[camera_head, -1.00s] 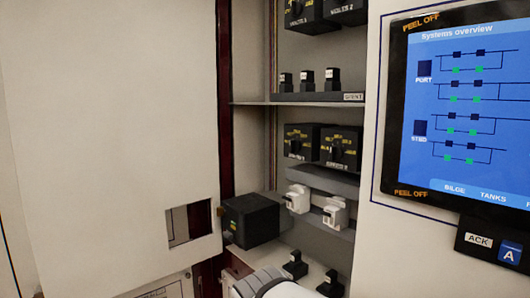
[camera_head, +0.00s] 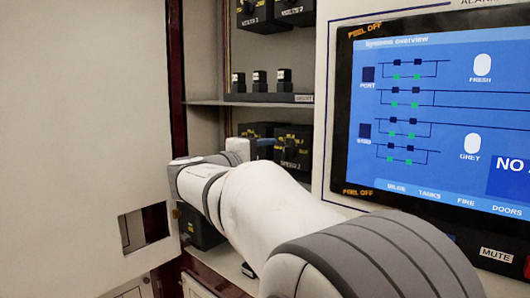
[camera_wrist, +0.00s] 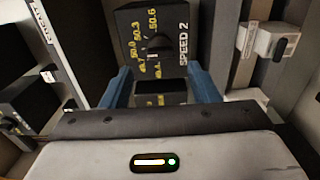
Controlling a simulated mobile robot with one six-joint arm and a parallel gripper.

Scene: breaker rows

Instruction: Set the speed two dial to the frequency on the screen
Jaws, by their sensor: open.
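The speed two dial (camera_wrist: 157,42) shows in the wrist view as a black box with "SPEED 2" in white and yellow figures such as 50.0, 50.3 and 50.6. Its dark knob is hard to make out, and I cannot tell where it points. My gripper (camera_wrist: 163,80) is open, its two blue fingers either side of the lower part of the box, with nothing visibly held. I cannot tell whether they touch it. The screen (camera_head: 440,120) at the right in the head view shows "Systems overview"; no frequency is readable on it. My arm hides part of the cabinet.
A white breaker (camera_wrist: 268,40) stands right of the dial in the wrist view. A shelf with small black breakers (camera_head: 259,80) runs above the dial boxes (camera_head: 296,146). A large pale door (camera_head: 80,120) stands at the left, with a square cut-out.

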